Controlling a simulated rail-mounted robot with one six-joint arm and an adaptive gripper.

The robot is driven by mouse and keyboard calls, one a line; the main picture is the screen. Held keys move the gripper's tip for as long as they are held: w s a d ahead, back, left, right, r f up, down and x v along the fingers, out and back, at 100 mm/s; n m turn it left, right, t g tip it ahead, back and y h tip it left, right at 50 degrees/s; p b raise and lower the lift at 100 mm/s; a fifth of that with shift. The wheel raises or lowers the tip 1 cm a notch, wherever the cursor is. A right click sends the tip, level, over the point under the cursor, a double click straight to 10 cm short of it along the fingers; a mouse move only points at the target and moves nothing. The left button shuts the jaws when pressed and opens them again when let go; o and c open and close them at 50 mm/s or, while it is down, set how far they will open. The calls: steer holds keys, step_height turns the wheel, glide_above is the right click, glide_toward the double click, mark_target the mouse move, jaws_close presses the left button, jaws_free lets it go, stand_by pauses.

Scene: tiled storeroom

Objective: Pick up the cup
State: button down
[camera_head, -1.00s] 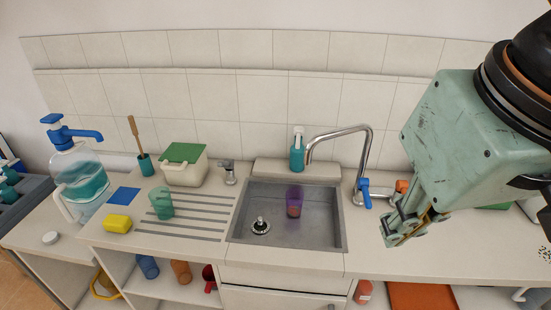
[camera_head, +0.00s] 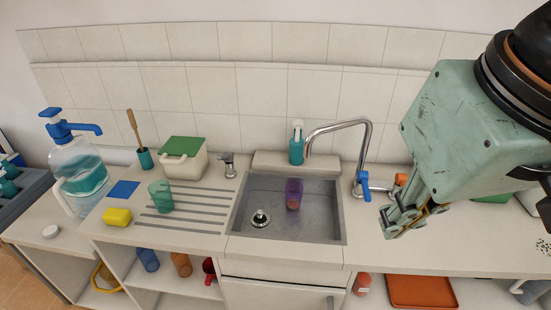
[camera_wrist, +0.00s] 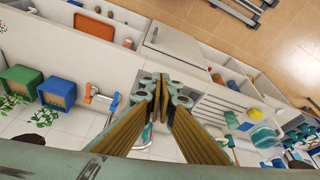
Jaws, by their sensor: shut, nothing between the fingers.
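A purple translucent cup (camera_head: 294,194) stands in the sink basin (camera_head: 258,190), near its middle. A green translucent cup (camera_head: 161,196) stands on the grooved drainboard left of the sink. My gripper (camera_head: 390,234) is right of the sink, above the counter, apart from both cups. Its fingers are shut and empty in the wrist view (camera_wrist: 162,78). The wrist view does not clearly show the purple cup; the fingers cover the middle of that picture.
The curved tap (camera_head: 366,130) with a blue handle stands between the sink and my gripper. A yellow sponge (camera_head: 117,217), lidded box (camera_head: 183,165) and water jug (camera_head: 80,175) are at left. Several cups, including a blue one (camera_head: 148,259), stand on the lower shelf.

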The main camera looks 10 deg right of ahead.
stand_by(0.4)
steer(key=c, duration=2)
jaws_free()
steer(key=shift+c, duration=0.2)
